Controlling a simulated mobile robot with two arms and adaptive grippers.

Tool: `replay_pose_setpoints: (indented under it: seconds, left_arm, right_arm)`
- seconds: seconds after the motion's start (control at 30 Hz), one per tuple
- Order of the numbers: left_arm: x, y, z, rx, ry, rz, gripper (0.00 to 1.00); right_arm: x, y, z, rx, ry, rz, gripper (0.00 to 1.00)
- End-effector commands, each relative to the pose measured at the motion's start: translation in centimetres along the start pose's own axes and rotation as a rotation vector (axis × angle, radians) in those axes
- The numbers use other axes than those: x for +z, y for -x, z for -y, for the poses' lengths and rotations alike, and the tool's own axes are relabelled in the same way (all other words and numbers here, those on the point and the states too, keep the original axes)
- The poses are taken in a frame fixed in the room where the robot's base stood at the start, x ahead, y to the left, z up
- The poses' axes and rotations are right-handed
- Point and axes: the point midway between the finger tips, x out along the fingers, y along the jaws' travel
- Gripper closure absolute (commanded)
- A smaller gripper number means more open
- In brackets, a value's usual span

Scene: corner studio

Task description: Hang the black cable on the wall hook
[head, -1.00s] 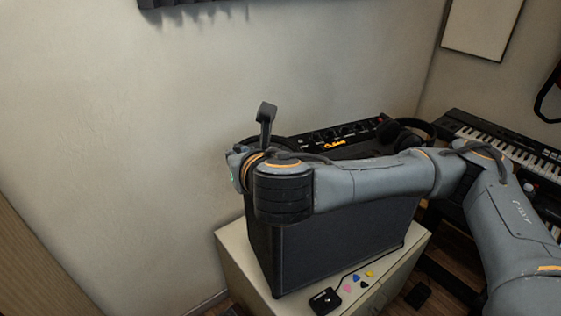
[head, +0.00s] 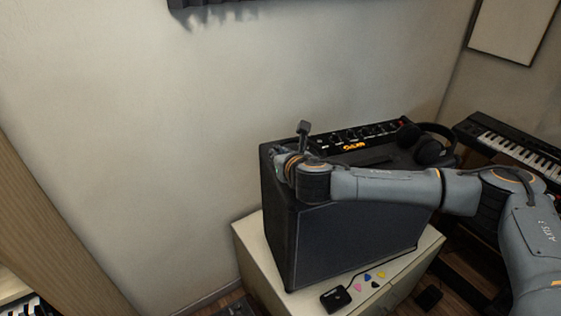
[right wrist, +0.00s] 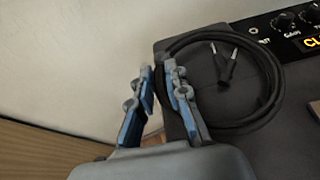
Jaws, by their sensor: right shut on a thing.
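The black cable (right wrist: 273,78) is a round coil in the right wrist view, with its two plugs (right wrist: 226,66) inside the loop. It is over or on the top of the black amplifier (right wrist: 208,96); I cannot tell whether it touches. My right gripper (right wrist: 162,75) is shut on the left side of the coil, and its fingers partly cover that side. In the head view my right gripper (head: 279,155) is at the amplifier's (head: 345,245) top left edge, mostly hidden by my own wrist. The wall hook is not seen in either view. My left gripper is not in view.
Headphones (head: 432,148) lie on the amplifier's right end. The amplifier stands on a pale cabinet (head: 252,250) with a small black box (head: 335,298) and several coloured picks. A keyboard (head: 510,145) is at right, dark foam (head: 205,8) high on the wall. The wall at left is bare.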

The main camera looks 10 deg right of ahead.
Motion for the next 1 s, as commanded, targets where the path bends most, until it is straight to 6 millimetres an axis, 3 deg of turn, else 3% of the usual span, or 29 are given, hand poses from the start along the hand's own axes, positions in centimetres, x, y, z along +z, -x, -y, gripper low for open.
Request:
replay_pose_setpoints:
  seconds: [0.2,0.47,0.5,0.63,1.0]
  left_arm:
    - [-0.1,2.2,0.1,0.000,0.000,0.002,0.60]
    - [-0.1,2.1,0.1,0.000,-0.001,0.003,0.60]
    - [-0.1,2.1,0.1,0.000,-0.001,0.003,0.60]
    - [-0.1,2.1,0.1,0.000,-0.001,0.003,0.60]
    - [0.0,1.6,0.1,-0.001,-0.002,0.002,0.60]
  right_arm:
    - [-2.0,-1.3,0.3,-0.002,0.001,-0.003,1.00]
    - [-3.0,-1.6,0.3,-0.001,-0.001,-0.003,1.00]
    - [-3.1,-1.6,0.3,-0.001,-0.002,-0.005,0.83]
    - [-3.1,-1.6,0.4,-0.002,-0.001,-0.005,0.60]
    - [-3.2,-1.7,0.3,-0.001,0.000,-0.002,0.60]
